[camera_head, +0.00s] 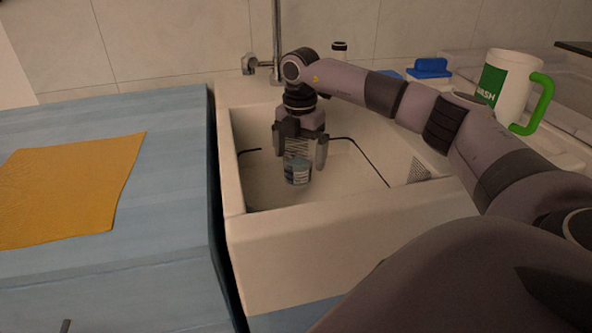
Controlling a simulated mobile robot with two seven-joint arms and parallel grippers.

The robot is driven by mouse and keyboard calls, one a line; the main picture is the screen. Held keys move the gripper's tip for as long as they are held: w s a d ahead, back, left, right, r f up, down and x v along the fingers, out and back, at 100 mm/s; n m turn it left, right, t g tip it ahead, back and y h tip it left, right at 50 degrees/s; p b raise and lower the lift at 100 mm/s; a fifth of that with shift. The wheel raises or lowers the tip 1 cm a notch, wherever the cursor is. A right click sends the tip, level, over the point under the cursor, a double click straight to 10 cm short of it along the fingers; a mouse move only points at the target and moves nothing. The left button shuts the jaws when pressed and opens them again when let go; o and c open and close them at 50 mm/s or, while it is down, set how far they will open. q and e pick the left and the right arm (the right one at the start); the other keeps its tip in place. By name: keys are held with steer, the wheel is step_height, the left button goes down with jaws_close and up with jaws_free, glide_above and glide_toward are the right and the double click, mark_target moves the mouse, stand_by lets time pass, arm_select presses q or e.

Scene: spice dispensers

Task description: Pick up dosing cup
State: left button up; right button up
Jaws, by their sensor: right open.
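A small clear cup with a bluish-grey lower part (298,173), which looks like the dosing cup, is in the white sink (268,280). My right gripper (301,155) reaches down into the sink from above, its fingers apart on either side of the cup's upper part. The gripper partly covers the cup's top. I cannot tell whether a finger touches the cup, or whether the cup rests on the sink floor. My left gripper is not in view.
A faucet (277,40) stands behind the sink. A white mug with a green label and handle (512,88) and a blue item (431,67) stand at the back right. A yellow cloth (70,188) lies on the blue counter (175,150). Sink walls surround the gripper.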

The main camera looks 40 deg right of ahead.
step_height(320, 180, down, 4)
steer(key=shift+w+r+b, duration=0.1)
steer(key=shift+w+b, duration=0.05)
steer(key=shift+b, duration=0.15)
steer(key=c, duration=1.3)
steer(key=shift+c, duration=0.4)
steer(key=shift+w+r, duration=0.1)
steer(key=shift+r, duration=0.05)
